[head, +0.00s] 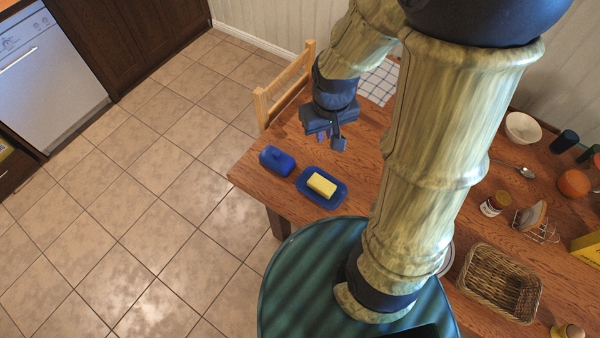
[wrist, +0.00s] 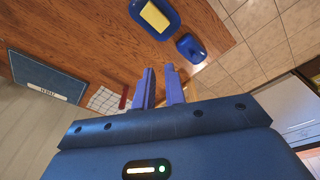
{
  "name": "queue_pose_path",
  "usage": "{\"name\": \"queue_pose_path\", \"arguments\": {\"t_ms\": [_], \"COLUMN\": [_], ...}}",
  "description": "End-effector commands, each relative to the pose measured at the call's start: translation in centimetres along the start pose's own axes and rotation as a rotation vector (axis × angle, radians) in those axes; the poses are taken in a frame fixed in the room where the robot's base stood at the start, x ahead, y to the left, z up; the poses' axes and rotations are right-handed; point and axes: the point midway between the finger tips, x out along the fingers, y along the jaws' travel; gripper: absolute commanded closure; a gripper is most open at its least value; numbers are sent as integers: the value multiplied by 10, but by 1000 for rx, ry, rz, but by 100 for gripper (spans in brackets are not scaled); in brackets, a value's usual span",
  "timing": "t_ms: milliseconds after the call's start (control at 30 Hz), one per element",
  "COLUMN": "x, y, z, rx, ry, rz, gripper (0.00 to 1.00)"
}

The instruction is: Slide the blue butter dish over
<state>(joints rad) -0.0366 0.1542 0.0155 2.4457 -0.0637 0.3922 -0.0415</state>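The blue butter dish (head: 336,199) lies on the wooden table near its left corner, with a yellow block of butter (head: 322,185) on it. Its blue lid (head: 277,160) sits apart, just to the left, close to the table edge. The wrist view shows the dish (wrist: 173,33) at the top and the lid (wrist: 190,48) to its right. My gripper (head: 331,143) is above the table, beyond the dish and clear of both. In the wrist view its two blue fingers (wrist: 160,70) stand apart with nothing between them.
The table (head: 309,229) ends just left of the lid, with tiled floor beyond. A wooden chair (head: 262,108) stands at the far edge, near a checked cloth (head: 378,84). A wicker basket (head: 497,284), a jar (head: 495,204) and a white bowl (head: 522,128) are right of my arm.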

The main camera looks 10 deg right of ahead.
Motion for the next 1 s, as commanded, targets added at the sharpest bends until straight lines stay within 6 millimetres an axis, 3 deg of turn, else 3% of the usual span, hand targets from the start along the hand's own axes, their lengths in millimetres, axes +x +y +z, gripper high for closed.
{"name": "queue_pose_path", "arguments": {"t_ms": [300, 700, 833, 1000], "x": [77, 188, 204, 205], "y": [-27, -67, -72, -72], "z": [-50, -77, -78, -78], "rx": [-308, -654, -700, -706], "ry": [-164, -341, -362, -364], "rz": [4, -1, -2, -1], "gripper": [100, 100, 100, 100]}}
